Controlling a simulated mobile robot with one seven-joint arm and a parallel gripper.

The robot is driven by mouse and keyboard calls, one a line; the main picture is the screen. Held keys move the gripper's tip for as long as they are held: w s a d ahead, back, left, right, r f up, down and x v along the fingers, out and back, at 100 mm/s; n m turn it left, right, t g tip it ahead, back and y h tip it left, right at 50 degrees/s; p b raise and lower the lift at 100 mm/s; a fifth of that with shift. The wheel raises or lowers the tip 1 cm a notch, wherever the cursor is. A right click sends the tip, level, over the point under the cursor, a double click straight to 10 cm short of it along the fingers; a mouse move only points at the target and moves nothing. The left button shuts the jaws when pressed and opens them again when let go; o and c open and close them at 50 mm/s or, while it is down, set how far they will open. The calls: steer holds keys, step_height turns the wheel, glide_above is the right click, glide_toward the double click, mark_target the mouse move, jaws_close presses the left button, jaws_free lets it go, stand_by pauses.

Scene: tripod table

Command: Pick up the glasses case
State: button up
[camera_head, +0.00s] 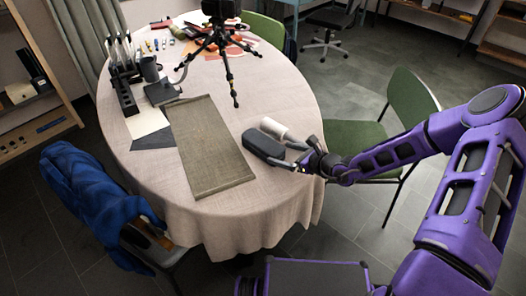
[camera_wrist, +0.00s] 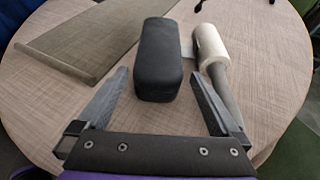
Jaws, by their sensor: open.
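The glasses case (camera_head: 264,146) is a dark grey, rounded oblong box lying on the table near its right edge. In the wrist view the glasses case (camera_wrist: 160,58) lies straight ahead, its near end between the tips of my open fingers. My gripper (camera_head: 299,160) is at the right edge of the table, low beside the near end of the case. In the wrist view my gripper (camera_wrist: 162,92) is open, with one finger on each side and gaps to the case. Nothing is held.
A lint roller (camera_wrist: 212,55) with a white roll and grey handle lies close to the right of the case, near my right finger. A flat olive-brown mat (camera_head: 212,150) lies to the left. A tripod (camera_head: 222,40) stands farther back. A green chair (camera_head: 385,125) is beside the table.

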mark_target(269, 150)
steer(key=x, duration=0.6)
steer(key=shift+w+a+f+b, duration=0.1)
steer(key=shift+a+f+b, duration=0.2)
jaws_close()
